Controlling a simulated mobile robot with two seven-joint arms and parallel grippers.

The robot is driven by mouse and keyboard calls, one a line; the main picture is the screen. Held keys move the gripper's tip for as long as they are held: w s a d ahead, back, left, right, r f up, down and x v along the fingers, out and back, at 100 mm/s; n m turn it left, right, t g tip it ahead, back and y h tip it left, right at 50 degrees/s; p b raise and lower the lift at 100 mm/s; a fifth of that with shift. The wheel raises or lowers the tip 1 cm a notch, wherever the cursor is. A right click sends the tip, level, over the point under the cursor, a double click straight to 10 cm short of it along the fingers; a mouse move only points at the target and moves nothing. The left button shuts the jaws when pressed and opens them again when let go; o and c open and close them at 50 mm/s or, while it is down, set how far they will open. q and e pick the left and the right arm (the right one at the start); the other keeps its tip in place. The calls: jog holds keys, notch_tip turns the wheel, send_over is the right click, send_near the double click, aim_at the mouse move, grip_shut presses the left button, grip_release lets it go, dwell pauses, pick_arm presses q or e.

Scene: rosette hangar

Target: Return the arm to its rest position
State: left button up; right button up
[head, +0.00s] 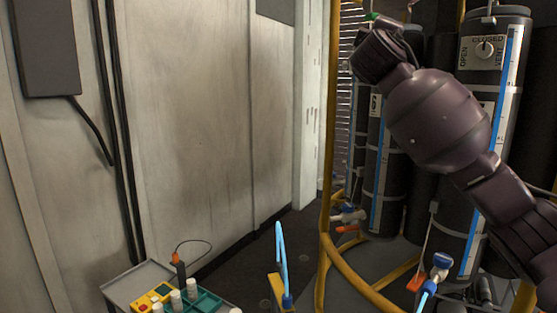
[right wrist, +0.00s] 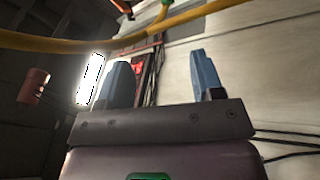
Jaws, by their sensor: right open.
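My right arm (head: 437,112) comes in from the right edge of the head view. It is raised and bent across the tall dark cylinders, with its far end high near the top. The fingers of its gripper cannot be made out in the head view. In the right wrist view my right gripper (right wrist: 160,72) has its two blue-grey fingers wide apart, with nothing between them. My left arm and left gripper are not in view.
Dark cylinders (head: 483,85) with blue-striped gauges stand behind a yellow tube frame (head: 325,190). A yellow rail (right wrist: 215,13) crosses above the gripper. A grey cart (head: 122,287) with a teal rack and white-capped pieces stands low left. Grey wall panels (head: 190,110) fill the left.

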jog(key=w+a+f+n+y, duration=0.1)
jog(key=a+f+y, duration=0.3)
jog(key=f, duration=0.6)
jog(key=a+f+n+y, duration=0.1)
jog(key=f+y, duration=0.5)
jog(key=f, duration=0.4)
jog(key=s+d+f+m+g+y, duration=0.1)
jog(key=s+f, duration=0.2)
jog(key=f, duration=0.7)
jog(key=s+f+m+g+y, duration=0.15)
jog(key=s+f, duration=0.25)
jog(key=f, duration=0.7)
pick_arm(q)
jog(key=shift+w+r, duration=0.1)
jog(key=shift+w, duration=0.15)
pick_arm(e)
jog(key=s+d+f+m+g+h, duration=0.1)
jog(key=s+d+f+m+g, duration=0.1)
jog(key=s+f, duration=0.9)
jog(key=s+d+f+m+g+h, duration=0.2)
jog(key=s+d+f, duration=0.3)
jog(key=s+f, duration=0.7)
jog(key=s+d+f+m+g+h, duration=0.1)
jog(key=s+d+f+m+g, duration=0.1)
jog(key=s+f, duration=1)
jog(key=shift+d+f+m, duration=0.65)
jog(key=shift+f+m, duration=0.2)
jog(key=shift+f, duration=0.05)
